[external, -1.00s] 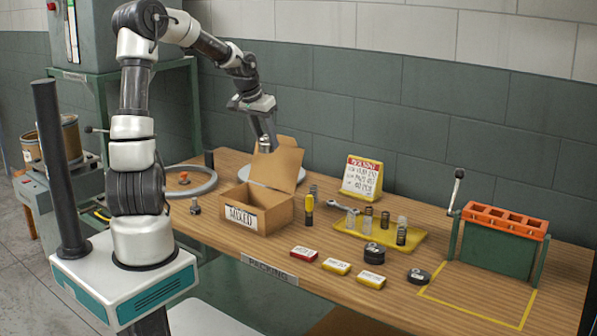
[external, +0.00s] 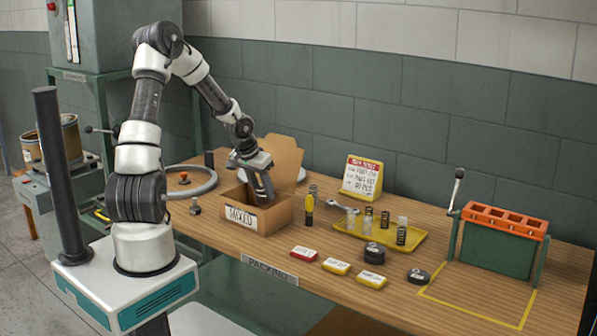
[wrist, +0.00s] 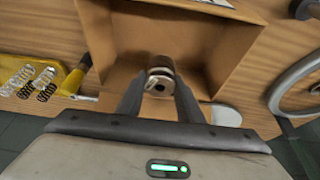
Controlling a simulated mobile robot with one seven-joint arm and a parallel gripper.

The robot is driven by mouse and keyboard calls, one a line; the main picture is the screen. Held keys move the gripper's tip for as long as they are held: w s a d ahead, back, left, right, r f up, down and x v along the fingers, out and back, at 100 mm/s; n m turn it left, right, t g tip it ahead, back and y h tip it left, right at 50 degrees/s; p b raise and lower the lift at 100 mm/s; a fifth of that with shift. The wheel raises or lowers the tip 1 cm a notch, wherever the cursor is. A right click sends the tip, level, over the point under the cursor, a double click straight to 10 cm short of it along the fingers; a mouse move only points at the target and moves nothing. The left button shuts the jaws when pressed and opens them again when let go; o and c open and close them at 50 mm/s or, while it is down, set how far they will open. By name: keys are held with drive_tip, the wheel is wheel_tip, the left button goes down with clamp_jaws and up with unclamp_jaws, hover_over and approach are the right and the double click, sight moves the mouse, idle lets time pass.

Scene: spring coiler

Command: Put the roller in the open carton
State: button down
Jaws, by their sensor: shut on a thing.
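The open carton (external: 283,214) is a brown cardboard box with a white label on its front and its flap raised at the back. My gripper (external: 263,194) points down into the carton, its fingers partly hidden by the front wall. In the wrist view, my gripper (wrist: 160,92) is shut on the roller (wrist: 160,76), a small dark cylinder with a pale metal end. The roller is between the fingertips, over the carton's inside, with carton walls (wrist: 228,55) around it. The external view hides the roller, and I cannot tell whether it touches the carton floor.
A yellow tray (external: 385,240) with several springs lies further right. A grey ring (external: 190,192) lies to the left. Small boxes (external: 336,266) lie in front. A green rack (external: 497,246) stands far right.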

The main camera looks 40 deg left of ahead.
sight(263, 202)
drive_tip(key=shift+f+b, duration=0.65)
drive_tip(key=shift+f, duration=1.45)
drive_tip(key=shift+f, duration=0.2)
drive_tip(key=c, duration=1.2)
unclamp_jaws()
